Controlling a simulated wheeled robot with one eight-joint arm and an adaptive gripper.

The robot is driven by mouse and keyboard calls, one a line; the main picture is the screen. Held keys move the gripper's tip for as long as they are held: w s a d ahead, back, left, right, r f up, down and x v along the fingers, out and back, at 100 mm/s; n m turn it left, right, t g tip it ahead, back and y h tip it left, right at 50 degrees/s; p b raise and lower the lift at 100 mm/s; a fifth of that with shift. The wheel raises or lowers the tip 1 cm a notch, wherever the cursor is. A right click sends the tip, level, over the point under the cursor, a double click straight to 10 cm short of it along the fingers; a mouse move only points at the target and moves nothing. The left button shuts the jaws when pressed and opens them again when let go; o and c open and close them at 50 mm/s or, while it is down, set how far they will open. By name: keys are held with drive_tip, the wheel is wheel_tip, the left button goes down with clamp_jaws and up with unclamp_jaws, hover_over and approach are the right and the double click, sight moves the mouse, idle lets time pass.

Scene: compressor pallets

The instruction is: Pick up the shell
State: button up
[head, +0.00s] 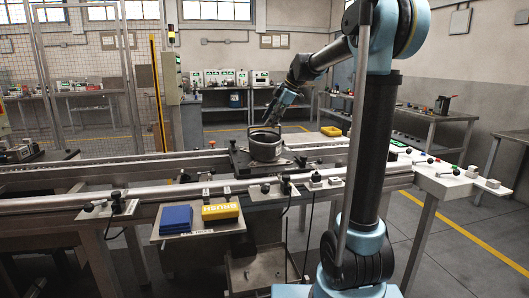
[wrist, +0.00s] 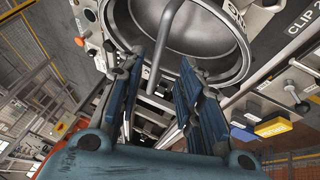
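The shell (head: 265,152) is a grey, open-topped metal cylinder. In the head view it stands upright on a dark pallet (head: 240,163) on the conveyor rails. My gripper (head: 269,119) is just above it, pointing down at its rim. In the wrist view the shell (wrist: 218,42) fills the top, with its round opening and a grey tube showing. My gripper (wrist: 158,65) has its two blue-grey padded fingers spread apart, with nothing seen held between them. The fingertips overlap the near side of the shell in the picture; I cannot tell whether they touch it.
A side shelf holds blue pads (head: 176,219) and a yellow box (head: 221,211) in front of the rails. Another yellow box (head: 331,131) lies behind at right. Knobs and clamps (head: 265,188) line the front rail. A wire-mesh fence (head: 90,70) stands at back left.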

sight(265, 126)
drive_tip(key=shift+x, duration=2.55)
drive_tip(key=shift+w+a+r, duration=0.15)
clamp_jaws()
